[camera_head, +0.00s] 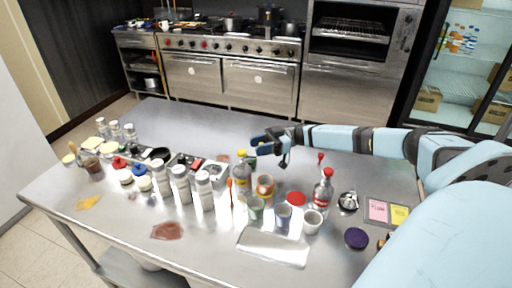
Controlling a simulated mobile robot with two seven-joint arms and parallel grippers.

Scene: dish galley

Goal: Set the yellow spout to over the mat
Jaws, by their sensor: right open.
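The only yellow top I can make out is on a clear bottle; this yellow spout (241,154) points up, and the bottle stands upright mid-table. A pale rectangular mat (273,247) lies flat near the table's front edge, in front of several cups. My right gripper (268,150) reaches in from the right. It is open and empty, just right of the yellow spout and apparently behind the bottle. I cannot tell if it touches anything. The mat's surface looks bare. My left gripper is out of view.
A red-capped bottle (323,193) stands to the right. White shakers (181,184) crowd the left. The table's back strip (190,120) is clear.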

